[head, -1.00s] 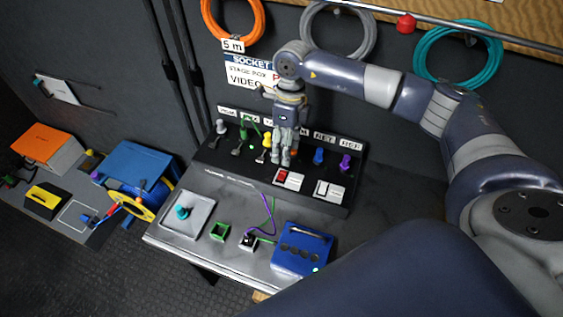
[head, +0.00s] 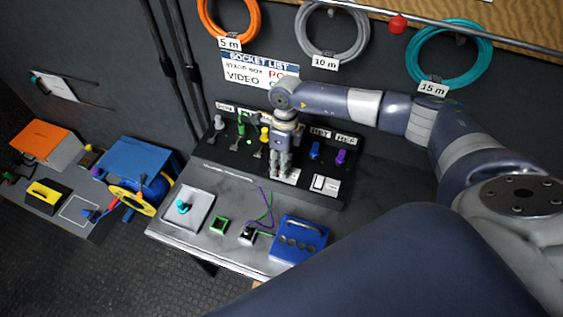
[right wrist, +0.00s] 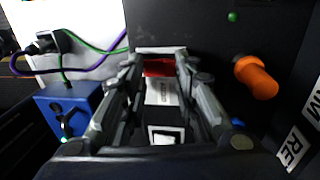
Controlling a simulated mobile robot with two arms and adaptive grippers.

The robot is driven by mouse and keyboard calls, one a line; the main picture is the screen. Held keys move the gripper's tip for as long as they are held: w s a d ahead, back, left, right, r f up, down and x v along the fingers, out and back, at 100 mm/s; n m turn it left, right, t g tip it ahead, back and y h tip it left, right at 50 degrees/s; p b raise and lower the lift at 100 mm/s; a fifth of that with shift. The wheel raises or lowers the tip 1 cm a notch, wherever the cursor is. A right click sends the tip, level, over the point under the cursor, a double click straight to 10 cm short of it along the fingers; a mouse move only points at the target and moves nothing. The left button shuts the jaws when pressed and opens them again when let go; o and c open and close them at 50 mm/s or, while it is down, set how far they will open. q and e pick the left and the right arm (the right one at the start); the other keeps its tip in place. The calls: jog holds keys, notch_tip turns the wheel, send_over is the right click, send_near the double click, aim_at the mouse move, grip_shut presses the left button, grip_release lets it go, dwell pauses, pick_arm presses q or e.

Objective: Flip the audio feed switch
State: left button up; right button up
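The red switch (right wrist: 158,67) sits on a white labelled plate (right wrist: 163,92) on the black panel. Its label is too small to read surely. In the right wrist view the two fingers of my right gripper (right wrist: 158,60) stand apart, one on each side of the switch. I cannot tell whether they touch it. In the head view my right gripper (head: 280,168) points down at the panel and hides the red rocker; part of the white plate (head: 291,177) shows beside it. A second switch with a white plate (head: 325,185) lies to the right. My left gripper is out of view.
Coloured plugs stand along the panel, including a purple one (head: 340,157) and an orange one (right wrist: 257,77). A blue box (head: 299,239) and a grey plate with a teal knob (head: 190,210) are on the desk in front. Cable coils hang behind.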

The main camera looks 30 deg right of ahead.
jog(key=shift+c, duration=0.7)
jog(key=shift+s+a+t+h, duration=0.15)
jog(key=shift+t+h, duration=0.25)
jog(key=shift+h, duration=0.1)
jog(key=shift+s+a+f+t+h+b, duration=0.15)
jog(key=shift+a+t+h+b, duration=0.1)
jog(key=shift+t+h+b, duration=0.45)
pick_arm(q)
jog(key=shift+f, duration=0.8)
pick_arm(e)
jog(key=o, duration=1.1)
jog(key=shift+c, duration=0.2)
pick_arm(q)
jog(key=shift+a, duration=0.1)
